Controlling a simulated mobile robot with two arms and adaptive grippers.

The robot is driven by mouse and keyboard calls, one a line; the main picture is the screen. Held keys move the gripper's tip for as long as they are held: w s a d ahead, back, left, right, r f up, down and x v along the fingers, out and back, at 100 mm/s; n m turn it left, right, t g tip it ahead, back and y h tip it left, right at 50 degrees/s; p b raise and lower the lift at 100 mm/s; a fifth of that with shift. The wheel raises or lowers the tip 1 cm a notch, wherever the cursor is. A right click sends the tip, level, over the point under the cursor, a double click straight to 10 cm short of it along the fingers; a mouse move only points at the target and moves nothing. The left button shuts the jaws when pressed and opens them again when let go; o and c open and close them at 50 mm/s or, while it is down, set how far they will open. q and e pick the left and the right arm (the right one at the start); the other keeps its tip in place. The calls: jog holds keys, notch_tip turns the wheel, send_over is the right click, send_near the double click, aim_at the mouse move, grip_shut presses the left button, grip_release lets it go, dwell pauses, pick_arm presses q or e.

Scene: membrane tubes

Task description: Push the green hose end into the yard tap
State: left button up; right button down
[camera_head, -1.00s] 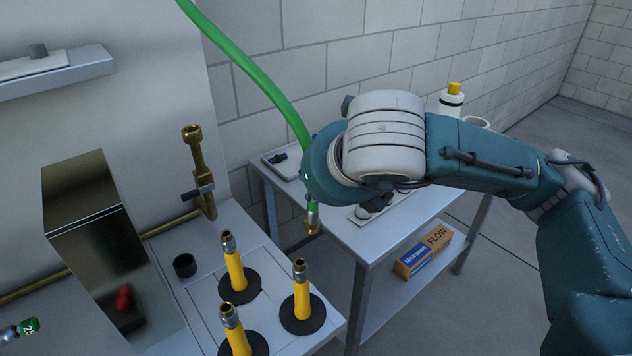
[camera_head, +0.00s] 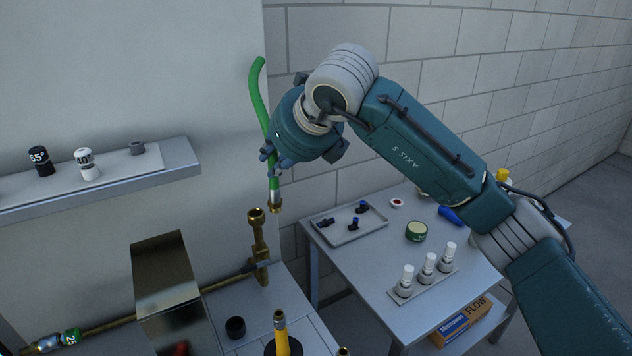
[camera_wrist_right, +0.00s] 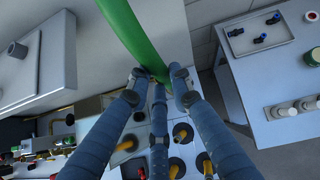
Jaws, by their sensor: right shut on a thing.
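The green hose (camera_head: 259,100) hangs nearly upright from my right gripper (camera_head: 273,158), which is shut on it near its lower end. Below the fingers the hose end has a silver sleeve and a brass tip (camera_head: 276,206). The brass yard tap (camera_head: 258,240) stands upright just below and slightly left of that tip, its mouth facing up. The tip and tap look apart in the head view. In the right wrist view the fingers (camera_wrist_right: 155,78) close around the green hose (camera_wrist_right: 135,35), and the hose end is hidden. My left gripper is not in view.
A metal box (camera_head: 168,290) stands left of the tap. A black cup (camera_head: 235,327) and a yellow tube (camera_head: 281,335) are in front. A side table at right holds a tray (camera_head: 350,235) and several white bottles. A wall shelf (camera_head: 110,180) is at left.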

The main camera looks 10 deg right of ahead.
pick_arm(q)
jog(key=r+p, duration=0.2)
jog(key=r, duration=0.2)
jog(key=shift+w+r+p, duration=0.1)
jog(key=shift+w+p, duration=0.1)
jog(key=shift+p, duration=0.1)
pick_arm(e)
jog(key=w+a+r+n+y, duration=0.1)
jog(key=w+a+r, duration=0.2)
jog(key=a+r, duration=0.1)
jog(key=shift+w+a+r+n+g, duration=0.15)
jog(key=shift+a+r+n+g, duration=0.15)
pick_arm(q)
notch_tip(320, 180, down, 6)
jog(key=b, duration=0.5)
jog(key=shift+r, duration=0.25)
pick_arm(e)
notch_tip(320, 180, down, 6)
jog(key=shift+r, duration=0.1)
pick_arm(q)
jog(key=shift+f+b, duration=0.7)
jog(key=shift+b, duration=0.3)
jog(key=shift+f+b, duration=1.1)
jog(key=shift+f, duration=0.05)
pick_arm(e)
jog(key=shift+f, duration=1.3)
jog(key=c, duration=1.5)
grip_release()
